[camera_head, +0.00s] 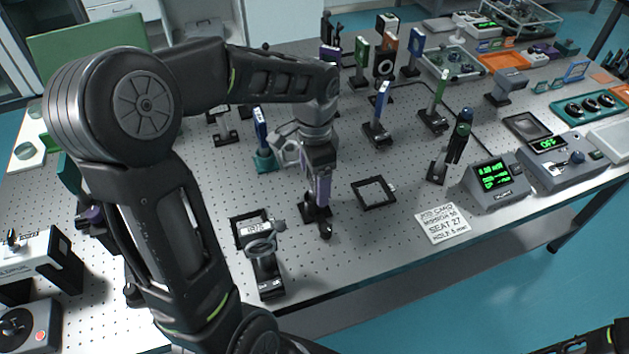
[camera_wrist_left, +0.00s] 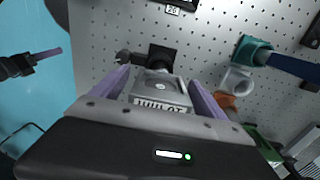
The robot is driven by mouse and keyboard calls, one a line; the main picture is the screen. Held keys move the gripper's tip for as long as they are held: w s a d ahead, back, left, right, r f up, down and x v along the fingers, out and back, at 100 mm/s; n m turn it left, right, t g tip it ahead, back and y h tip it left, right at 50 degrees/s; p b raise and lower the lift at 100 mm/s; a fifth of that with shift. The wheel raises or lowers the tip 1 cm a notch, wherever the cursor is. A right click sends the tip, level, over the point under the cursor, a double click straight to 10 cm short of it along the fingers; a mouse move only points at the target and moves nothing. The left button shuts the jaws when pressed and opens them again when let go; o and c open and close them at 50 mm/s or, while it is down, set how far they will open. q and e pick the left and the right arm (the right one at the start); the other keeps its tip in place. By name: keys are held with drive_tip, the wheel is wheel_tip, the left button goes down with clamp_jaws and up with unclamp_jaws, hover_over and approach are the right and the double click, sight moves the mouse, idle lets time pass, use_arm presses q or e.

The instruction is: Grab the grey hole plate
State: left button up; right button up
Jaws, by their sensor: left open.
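The grey hole plate (camera_wrist_left: 160,88), a small plate with a round hole and a lettered strip, shows in the left wrist view between the purple fingers of my left gripper (camera_wrist_left: 160,85). The fingers are open, one on each side of it, with the palm close to its label. A black base (camera_wrist_left: 161,57) stands just beyond it. In the head view my left gripper (camera_head: 319,188) points down above the pegboard table, and its fingers hide the plate. A purple-tipped dark part (camera_wrist_left: 30,62), likely my right gripper, shows at the left edge of the wrist view; its jaw state is unclear.
A teal-based post (camera_head: 264,160) and a grey ring (camera_wrist_left: 237,80) stand close by. A labelled ring holder (camera_head: 262,250) is nearer the front edge. An empty black frame (camera_head: 374,192) lies to the right, beside a printed card (camera_head: 443,223) and a display box (camera_head: 496,183).

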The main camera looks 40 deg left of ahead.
use_arm(q)
drive_tip(key=shift+c, duration=0.5)
drive_tip(key=c, duration=1.7)
drive_tip(key=shift+o, duration=0.2)
wheel_tip(320, 180, up, 10)
drive_tip(key=shift+b, duration=0.55)
